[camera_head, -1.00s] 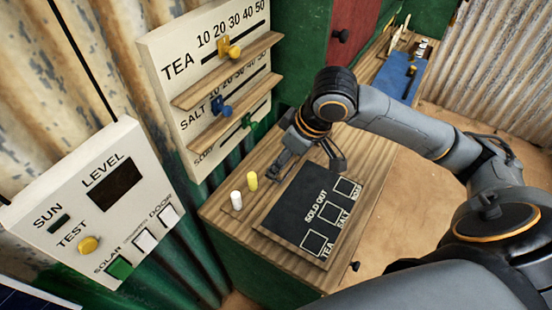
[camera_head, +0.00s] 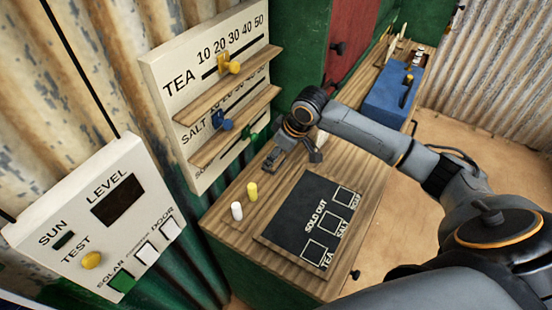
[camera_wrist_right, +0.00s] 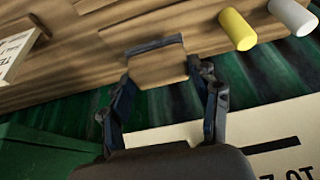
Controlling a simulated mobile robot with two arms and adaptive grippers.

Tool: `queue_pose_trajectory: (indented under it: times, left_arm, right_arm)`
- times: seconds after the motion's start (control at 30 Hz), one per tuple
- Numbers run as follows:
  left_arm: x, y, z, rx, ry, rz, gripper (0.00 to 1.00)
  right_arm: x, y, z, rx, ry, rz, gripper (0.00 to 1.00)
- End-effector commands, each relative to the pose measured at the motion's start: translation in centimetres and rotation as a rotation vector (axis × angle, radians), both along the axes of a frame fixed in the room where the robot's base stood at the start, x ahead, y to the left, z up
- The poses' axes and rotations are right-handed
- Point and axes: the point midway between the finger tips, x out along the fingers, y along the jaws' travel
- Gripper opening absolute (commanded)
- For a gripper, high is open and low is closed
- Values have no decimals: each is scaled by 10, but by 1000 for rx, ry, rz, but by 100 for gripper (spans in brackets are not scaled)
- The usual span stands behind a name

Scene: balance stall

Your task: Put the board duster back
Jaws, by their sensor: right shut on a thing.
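My right gripper (camera_head: 288,152) hangs over the wooden counter, beyond the pieces of chalk and close to the price board. In the right wrist view its fingers (camera_wrist_right: 160,85) are closed on the board duster (camera_wrist_right: 158,68), a wood-brown block with a dark strip along its far edge. In the head view the duster is small and hard to tell from the fingers. I cannot tell whether it touches the counter. A black slate (camera_head: 315,216) marked SOLD OUT, with boxes for tea, salt and soap, lies on the counter. My left gripper is not in view.
White chalk (camera_head: 237,211) and yellow chalk (camera_head: 252,192) stand left of the slate. The price board (camera_head: 190,80) with wooden ledges and sliders rises behind the counter (camera_head: 225,222). A switch panel (camera_head: 60,220) is at left, a blue box (camera_head: 390,95) at the far right end.

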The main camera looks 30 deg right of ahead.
Motion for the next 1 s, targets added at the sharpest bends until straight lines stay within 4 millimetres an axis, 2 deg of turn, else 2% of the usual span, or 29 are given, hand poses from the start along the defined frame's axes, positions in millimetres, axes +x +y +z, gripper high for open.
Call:
queue_pose_trajectory:
  times: [0.13, 0.33, 0.73, 0.77, 0.87, 1.0]
  left_arm:
    - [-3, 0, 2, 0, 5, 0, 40]
    - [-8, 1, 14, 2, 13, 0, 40]
    - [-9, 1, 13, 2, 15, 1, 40]
    - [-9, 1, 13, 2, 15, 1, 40]
    - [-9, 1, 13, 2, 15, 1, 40]
    - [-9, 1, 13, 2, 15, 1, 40]
  right_arm:
    - [8, -3, -10, 0, 1, -2, 36]
    - [6, -3, -35, -1, 2, -1, 36]
    - [6, -2, -42, -1, 0, 0, 36]
    - [6, -3, -42, -1, 0, 0, 64]
    - [6, -3, -42, -1, 0, 0, 84]
    - [6, -3, -42, -1, 0, 0, 84]
